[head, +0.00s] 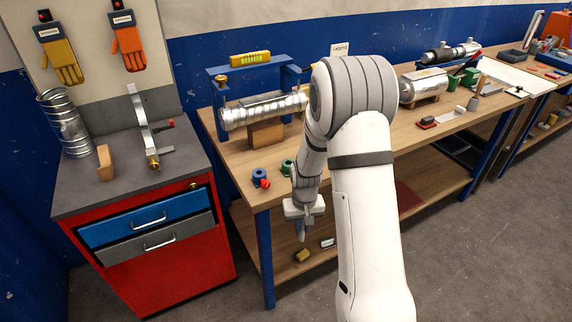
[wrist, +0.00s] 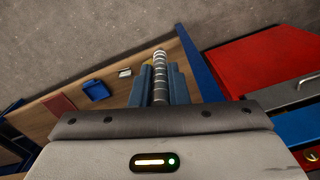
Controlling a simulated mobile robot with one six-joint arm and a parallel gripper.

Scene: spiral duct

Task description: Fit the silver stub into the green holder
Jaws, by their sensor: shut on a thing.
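The silver stub (wrist: 160,70) is a thin ribbed tube, held lengthwise between the two blue-grey fingers of my gripper (wrist: 161,84). Its rounded tip reaches a little past the fingertips. In the head view my gripper (head: 303,232) hangs pointing down, in front of the workbench's front edge; the stub cannot be made out there. The green holder (head: 287,168) is a small ring-like piece on the bench top near its front left corner, above and left of my gripper in the picture. The green holder does not show in the wrist view.
A blue holder (head: 259,177) with a red part stands just left of the green one. A large silver duct (head: 262,110) lies on a wooden block behind. The red cabinet (head: 166,259) stands left across a gap. Small items lie on the lower shelf (head: 283,272).

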